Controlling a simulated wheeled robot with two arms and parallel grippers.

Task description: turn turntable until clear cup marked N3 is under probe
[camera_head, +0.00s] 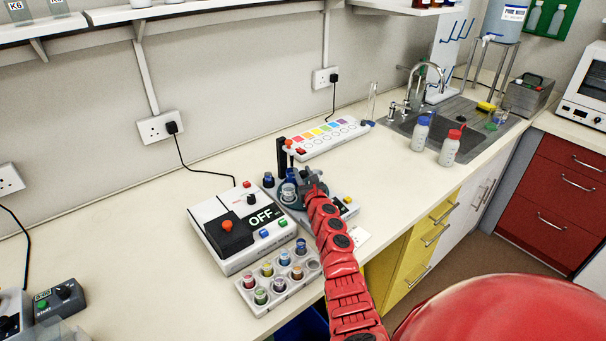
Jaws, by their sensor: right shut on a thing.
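The turntable (285,203) is a small dark round plate on the bench, right of a white device marked OFF. A clear cup (288,193) stands on its left part, and a dark blue-capped item (269,180) is at its back left. The marking N3 is too small to read on any cup. A dark upright post (282,155) with an orange-red top part beside it rises behind the turntable; it may carry the probe. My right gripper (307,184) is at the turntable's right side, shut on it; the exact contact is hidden. My left gripper is not in view.
The OFF device (222,222) stands left of the turntable. A rack (262,307) of several colored jars is in front. A strip with colored squares (327,137) lies behind. Two wash bottles (450,148) stand by the sink (470,118).

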